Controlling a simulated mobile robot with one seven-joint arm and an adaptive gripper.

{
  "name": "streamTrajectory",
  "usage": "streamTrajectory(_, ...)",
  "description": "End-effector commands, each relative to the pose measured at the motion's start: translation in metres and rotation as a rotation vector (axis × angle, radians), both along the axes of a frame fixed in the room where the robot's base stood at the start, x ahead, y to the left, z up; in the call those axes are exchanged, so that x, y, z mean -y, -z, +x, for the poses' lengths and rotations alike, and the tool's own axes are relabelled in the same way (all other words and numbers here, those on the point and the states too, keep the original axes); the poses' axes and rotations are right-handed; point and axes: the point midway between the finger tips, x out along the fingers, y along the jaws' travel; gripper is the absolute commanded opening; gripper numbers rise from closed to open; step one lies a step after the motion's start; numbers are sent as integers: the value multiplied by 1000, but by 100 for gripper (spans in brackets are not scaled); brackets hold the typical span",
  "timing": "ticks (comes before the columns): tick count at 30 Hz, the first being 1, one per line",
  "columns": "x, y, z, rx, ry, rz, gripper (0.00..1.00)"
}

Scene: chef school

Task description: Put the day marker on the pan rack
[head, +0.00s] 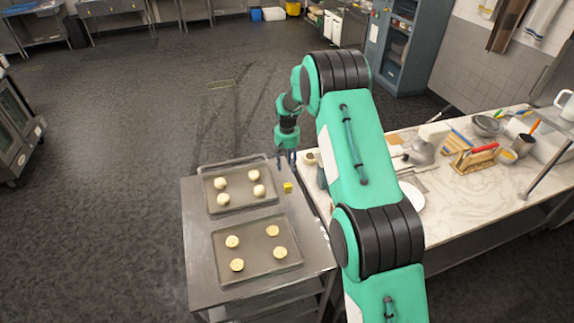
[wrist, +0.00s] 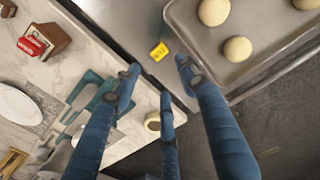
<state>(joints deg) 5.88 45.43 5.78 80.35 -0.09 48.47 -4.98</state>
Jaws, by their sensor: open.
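A small yellow block with dark lettering, which looks like the day marker (head: 287,187), lies on the bare steel top of the cart that looks like the pan rack (head: 196,238), near its right edge. It also shows in the wrist view (wrist: 159,51), just beyond my fingertips. My gripper (head: 287,158) is over the far right part of the cart. Its blue fingers (wrist: 158,78) are spread open with nothing between them, and the block is apart from them. The lettering is too small to read surely.
Two trays with dough pieces, the far one (head: 207,206) and the near one (head: 222,275), cover most of the cart top. A marble counter (head: 455,218) with utensils stands to the right. On it, a red block (wrist: 31,46) sits by a wooden piece (wrist: 50,36). Floor to the left is clear.

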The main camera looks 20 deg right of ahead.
Motion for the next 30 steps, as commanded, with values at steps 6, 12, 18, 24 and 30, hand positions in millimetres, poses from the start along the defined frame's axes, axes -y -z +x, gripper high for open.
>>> streamTrajectory(6, 0, 0, 0, 0, 0, 0, 43)
streamTrajectory(12, -2, -16, -3, 10, 0, -1, 43)
streamTrajectory(18, -7, -61, -16, 35, -2, -4, 43)
streamTrajectory(24, -16, -124, -40, 71, -3, -6, 43)
streamTrajectory(30, -25, -185, -74, 110, -4, -9, 43)
